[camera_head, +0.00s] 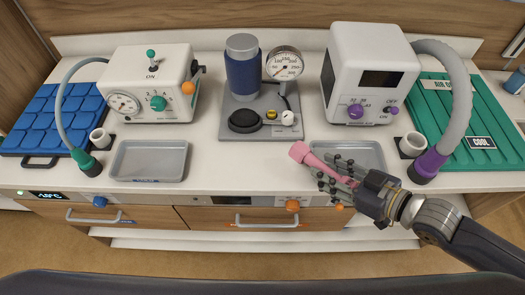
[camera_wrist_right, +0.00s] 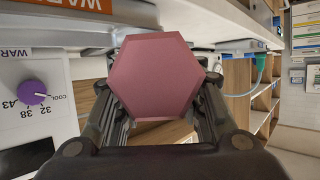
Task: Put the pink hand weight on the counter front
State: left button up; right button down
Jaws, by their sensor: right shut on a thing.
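The pink hand weight (camera_head: 301,152) has hexagonal ends and is in my right gripper (camera_head: 338,180) at the counter's front edge, right of centre. The gripper's fingers are shut around it. In the right wrist view one pink hexagonal end of the hand weight (camera_wrist_right: 155,75) faces the camera between the two fingers. In the head view it overlaps the right grey tray, and I cannot tell whether it touches the counter. The white counter front (camera_head: 230,172) is bare between the two trays. My left gripper is not in view.
A left grey tray (camera_head: 150,178) and a right grey tray (camera_head: 372,150) lie near the front edge. White machines with hoses, a blue pad (camera_head: 45,125), a green pad (camera_head: 490,150) and a gauge stand (camera_head: 258,131) stand behind.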

jog(key=a, duration=0.2)
jog(key=a+p, duration=0.1)
jog(key=a, duration=0.1)
jog(key=w+a+p, duration=0.1)
jog(key=a, duration=0.1)
jog(key=shift+a+r, duration=0.25)
jog(key=shift+a, duration=0.15)
jog(key=p, duration=0.2)
send_over(264, 175)
jog(key=d, duration=0.1)
jog(key=shift+s+f, duration=0.15)
jog(key=shift+f, duration=0.3)
jog(key=shift+a+f, duration=0.1)
jog(key=shift+a, duration=0.2)
jog(key=shift+w+a+f, duration=0.1)
jog(key=shift+w+a, duration=0.1)
jog(key=shift+w, duration=0.05)
jog(key=shift+f+p, duration=0.6)
jog(key=shift+f, duration=1.15)
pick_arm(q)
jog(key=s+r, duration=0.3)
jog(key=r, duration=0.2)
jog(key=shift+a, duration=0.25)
